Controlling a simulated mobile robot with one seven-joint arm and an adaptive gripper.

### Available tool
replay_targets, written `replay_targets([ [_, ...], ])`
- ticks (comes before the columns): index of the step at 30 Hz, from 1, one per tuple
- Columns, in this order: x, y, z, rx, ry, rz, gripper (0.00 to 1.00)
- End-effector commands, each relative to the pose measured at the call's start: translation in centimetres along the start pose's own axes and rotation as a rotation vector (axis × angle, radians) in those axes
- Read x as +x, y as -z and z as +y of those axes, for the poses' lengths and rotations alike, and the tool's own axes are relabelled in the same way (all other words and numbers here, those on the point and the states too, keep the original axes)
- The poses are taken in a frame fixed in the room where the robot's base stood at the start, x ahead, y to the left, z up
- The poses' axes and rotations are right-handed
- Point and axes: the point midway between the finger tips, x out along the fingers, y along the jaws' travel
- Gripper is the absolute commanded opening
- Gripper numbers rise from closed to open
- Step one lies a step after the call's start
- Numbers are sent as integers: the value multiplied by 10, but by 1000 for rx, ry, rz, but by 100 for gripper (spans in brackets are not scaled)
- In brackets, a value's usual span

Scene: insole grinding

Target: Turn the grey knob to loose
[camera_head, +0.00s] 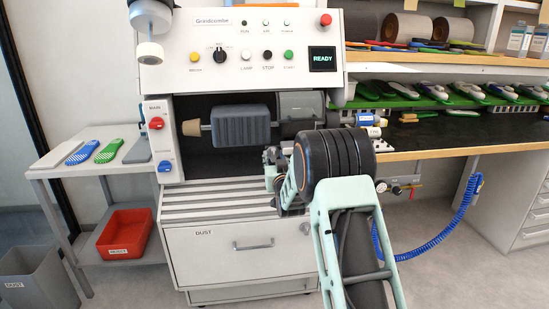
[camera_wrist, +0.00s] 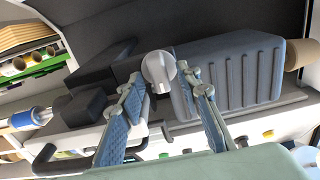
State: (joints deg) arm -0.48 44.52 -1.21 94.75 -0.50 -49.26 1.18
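The light grey knob (camera_wrist: 159,70) shows in the wrist view, beside the big ribbed dark grey block (camera_wrist: 232,72) of the grinding machine. My gripper (camera_wrist: 160,76) is open, with one blue-padded finger on each side of the knob's picture position. The fingertips are close to the knob, but I cannot tell whether they touch it. In the head view my gripper (camera_head: 270,168) is in front of the machine's work opening, below and right of the ribbed block (camera_head: 241,126). The knob is hidden there behind my arm and gripper.
A workbench (camera_head: 450,135) with insoles stands right.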

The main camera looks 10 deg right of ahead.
Motion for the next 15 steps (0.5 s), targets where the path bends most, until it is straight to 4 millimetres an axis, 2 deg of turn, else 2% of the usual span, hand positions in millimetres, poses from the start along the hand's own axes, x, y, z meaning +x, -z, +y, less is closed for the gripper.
replay_targets([
  [4,0,0,0,0,0,0,32],
  [13,0,0,0,0,0,0,0],
  [15,0,0,0,0,0,0,0],
])
